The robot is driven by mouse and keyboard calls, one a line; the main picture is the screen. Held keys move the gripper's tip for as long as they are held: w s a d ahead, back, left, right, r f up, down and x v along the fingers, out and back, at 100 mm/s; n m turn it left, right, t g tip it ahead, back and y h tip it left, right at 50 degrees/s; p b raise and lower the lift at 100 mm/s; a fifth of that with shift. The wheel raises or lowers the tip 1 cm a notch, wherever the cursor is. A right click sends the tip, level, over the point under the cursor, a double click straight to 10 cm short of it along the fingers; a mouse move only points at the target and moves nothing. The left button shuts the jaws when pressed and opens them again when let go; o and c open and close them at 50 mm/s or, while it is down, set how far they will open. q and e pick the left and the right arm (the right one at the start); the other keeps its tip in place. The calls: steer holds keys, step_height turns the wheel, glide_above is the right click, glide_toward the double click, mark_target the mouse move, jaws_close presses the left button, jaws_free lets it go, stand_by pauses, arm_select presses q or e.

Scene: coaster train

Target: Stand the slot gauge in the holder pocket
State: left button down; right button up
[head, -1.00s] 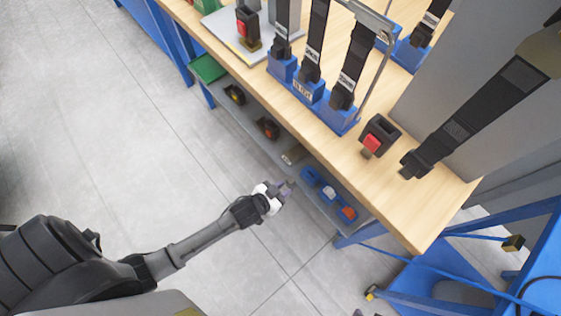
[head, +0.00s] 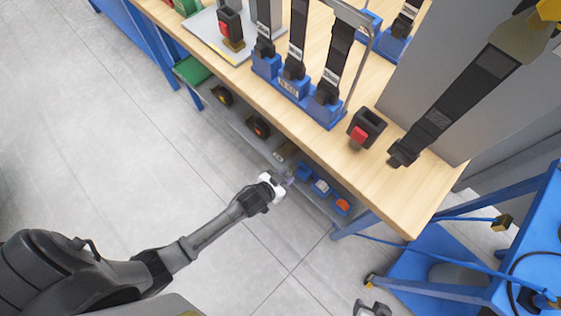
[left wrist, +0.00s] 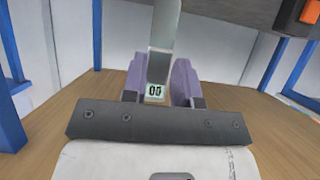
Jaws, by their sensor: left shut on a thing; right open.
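My left gripper (head: 284,184) is low beside the front of the bench, near its lower shelf. In the left wrist view its purple fingers (left wrist: 158,84) are shut on a flat grey metal strip, seemingly the slot gauge (left wrist: 163,38), with a small white number label near the grip. The strip stands up between the fingers and runs out of the top of that view. In the head view it is too small to make out. My right gripper (head: 372,308) shows at the bottom edge, open. I cannot tell which part is the holder pocket.
The wooden bench (head: 400,205) carries a blue stand (head: 318,108) with several black straps, and a black buckle with a red button (head: 366,128). The grey lower shelf (head: 240,118) holds buckles and blue, white and red pieces. A blue cart (head: 520,250) stands right. Floor left is clear.

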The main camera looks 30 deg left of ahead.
arm_select(q)
steer(key=shift+w+d, duration=0.15)
steer(key=shift+w, duration=0.55)
steer(key=shift+w+d, duration=0.15)
steer(key=shift+w, duration=0.55)
steer(key=b+x, duration=0.2)
steer(key=x, duration=0.2)
steer(key=shift+f, duration=0.1)
steer(key=shift+p, duration=0.3)
stand_by(0.5)
steer(key=shift+w, duration=0.1)
stand_by(0.6)
steer(key=shift+p, duration=0.55)
